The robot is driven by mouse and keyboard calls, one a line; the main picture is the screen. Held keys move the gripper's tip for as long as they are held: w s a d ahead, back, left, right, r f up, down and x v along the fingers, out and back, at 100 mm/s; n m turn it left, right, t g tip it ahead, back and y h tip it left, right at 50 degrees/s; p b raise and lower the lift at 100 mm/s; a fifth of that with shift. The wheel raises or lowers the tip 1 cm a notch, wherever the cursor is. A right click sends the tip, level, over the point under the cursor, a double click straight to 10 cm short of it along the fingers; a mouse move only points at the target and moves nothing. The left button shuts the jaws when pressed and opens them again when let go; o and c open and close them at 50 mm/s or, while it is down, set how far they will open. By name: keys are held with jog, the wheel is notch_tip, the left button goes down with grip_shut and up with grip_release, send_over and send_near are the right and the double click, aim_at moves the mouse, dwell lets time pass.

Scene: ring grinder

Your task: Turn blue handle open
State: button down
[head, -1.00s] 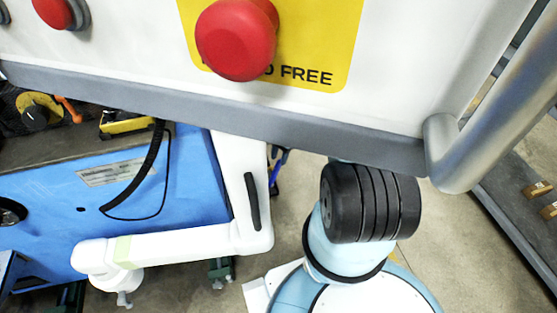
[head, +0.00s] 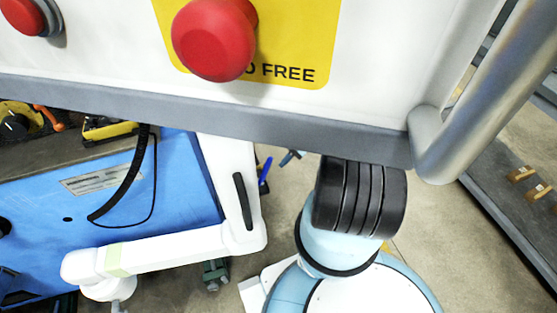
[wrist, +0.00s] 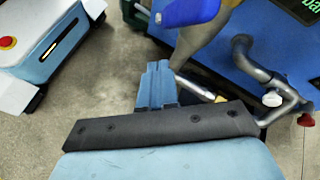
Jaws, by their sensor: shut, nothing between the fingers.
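In the wrist view my gripper (wrist: 156,76) has its blue-grey fingers together, with nothing held. It points towards the upper middle of the picture, over the floor as seen from here. A dark blue rounded piece (wrist: 186,9) on a yellowish post is at the top edge, beyond the fingertips and partly cut off. I cannot tell for sure whether this is the blue handle. No contact with it shows. In the head view a small blue piece (head: 265,170) shows below the panel edge; I cannot tell what it belongs to.
A blue machine body (wrist: 262,40) with bent metal pipes (wrist: 270,80) stands right of my gripper in the wrist view. In the head view a white panel (head: 375,65) with red buttons (head: 214,38) fills the top. A blue machine (head: 185,190) is at left. Concrete floor shows between.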

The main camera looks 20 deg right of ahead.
jog(key=d+f+n+t+y, duration=0.1)
jog(key=d+n+t+y, duration=0.2)
jog(key=d+t+y, duration=0.6)
jog(key=a+r, duration=0.4)
jog(key=a, duration=0.8)
jog(key=shift+r, duration=0.15)
jog(key=shift+w, duration=0.1)
jog(key=shift+d, duration=0.1)
jog(key=shift+r+n, duration=0.15)
jog(key=shift+n, duration=0.15)
